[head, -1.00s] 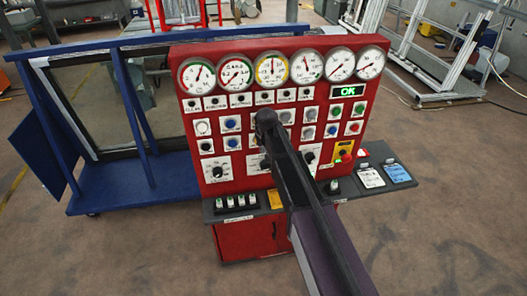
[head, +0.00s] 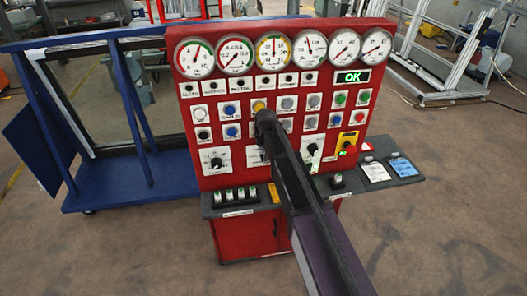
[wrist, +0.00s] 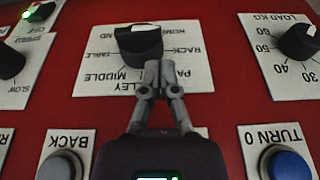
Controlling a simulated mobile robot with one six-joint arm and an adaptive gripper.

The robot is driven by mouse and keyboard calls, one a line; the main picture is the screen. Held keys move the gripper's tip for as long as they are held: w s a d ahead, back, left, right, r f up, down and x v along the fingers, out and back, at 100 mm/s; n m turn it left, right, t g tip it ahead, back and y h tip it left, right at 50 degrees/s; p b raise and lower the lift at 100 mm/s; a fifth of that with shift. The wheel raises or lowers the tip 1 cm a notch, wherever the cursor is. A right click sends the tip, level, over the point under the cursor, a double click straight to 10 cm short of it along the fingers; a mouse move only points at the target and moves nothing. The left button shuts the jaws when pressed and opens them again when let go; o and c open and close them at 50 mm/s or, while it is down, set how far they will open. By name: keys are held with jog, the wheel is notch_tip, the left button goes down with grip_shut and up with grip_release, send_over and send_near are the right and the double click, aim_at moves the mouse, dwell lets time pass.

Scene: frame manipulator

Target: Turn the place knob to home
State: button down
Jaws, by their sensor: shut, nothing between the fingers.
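The place knob (wrist: 138,45) is black with a white mark on its upper edge, in the wrist view. It sits on a white plate (wrist: 100,45) with labels including HOME, RACK, TABLE and MIDDLE. HOME is at the upper right of the knob. My gripper (wrist: 165,72) is shut and empty, its fingertips at the lower right edge of the knob in the picture. I cannot tell whether they touch it. In the head view my arm covers the knob and gripper; only part of the plate (head: 253,156) shows.
The red panel (head: 185,150) carries gauges (head: 276,51), buttons and other knobs. In the wrist view, the load knob (wrist: 300,42) is to the right, the speed knob (wrist: 8,60) to the left, and a blue button (wrist: 288,165) below. A dark shelf (head: 405,178) juts out below the panel.

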jog(key=shift+f+b, duration=1.6)
jog(key=shift+f, duration=0.3)
jog(key=shift+d, duration=0.15)
